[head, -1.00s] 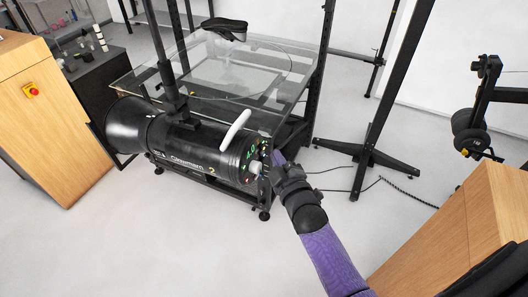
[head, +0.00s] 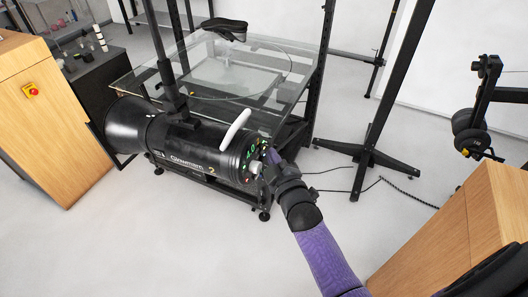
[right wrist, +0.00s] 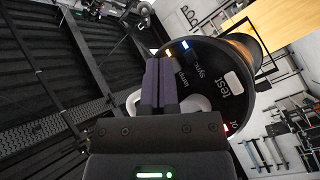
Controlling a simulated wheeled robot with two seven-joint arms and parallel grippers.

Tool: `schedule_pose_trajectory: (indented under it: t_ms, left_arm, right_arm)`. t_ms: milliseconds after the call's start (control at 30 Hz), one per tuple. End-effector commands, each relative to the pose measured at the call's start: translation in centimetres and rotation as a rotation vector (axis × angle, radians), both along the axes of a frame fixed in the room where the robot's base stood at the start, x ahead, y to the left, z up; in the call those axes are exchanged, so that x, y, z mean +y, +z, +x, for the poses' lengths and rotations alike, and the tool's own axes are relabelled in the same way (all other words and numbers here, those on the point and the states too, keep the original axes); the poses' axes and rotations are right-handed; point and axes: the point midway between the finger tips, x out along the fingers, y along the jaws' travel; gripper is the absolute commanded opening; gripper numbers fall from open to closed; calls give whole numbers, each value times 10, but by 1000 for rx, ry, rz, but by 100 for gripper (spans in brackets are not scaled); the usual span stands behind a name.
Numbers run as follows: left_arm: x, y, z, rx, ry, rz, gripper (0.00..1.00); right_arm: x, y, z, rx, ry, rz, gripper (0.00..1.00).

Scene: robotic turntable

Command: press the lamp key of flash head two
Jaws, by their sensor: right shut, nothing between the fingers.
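Flash head two (head: 185,147) is a black cylinder marked with a yellow 2, hanging in front of the glass-topped table. Its round rear panel (right wrist: 207,70) faces my right wrist camera and carries a large white test key (right wrist: 233,80), a blue-lit key (right wrist: 185,45) and a yellow-lit key (right wrist: 168,52) near the word lamp. My right gripper (head: 271,157) is at this panel, shut and empty. In the right wrist view its purple fingers (right wrist: 160,62) end close below the yellow-lit key. Whether they touch it I cannot tell. My left gripper is out of view.
A white handle (head: 236,130) curves over the flash head. The glass table (head: 285,85) stands behind it. A black stand with crossed feet (head: 368,155) is to the right, with cables on the floor. Wooden cabinets stand left (head: 40,110) and lower right (head: 450,235).

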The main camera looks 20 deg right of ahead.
Motion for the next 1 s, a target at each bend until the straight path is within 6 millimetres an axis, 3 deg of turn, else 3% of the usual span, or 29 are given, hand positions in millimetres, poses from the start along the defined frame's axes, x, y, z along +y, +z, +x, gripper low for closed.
schedule_pose_trajectory:
  t_ms: [667,1000]
  left_arm:
    - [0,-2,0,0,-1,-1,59]
    - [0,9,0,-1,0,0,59]
  right_arm:
    - [4,-1,5,0,0,0,0]
    - [-7,2,-8,0,0,-1,0]
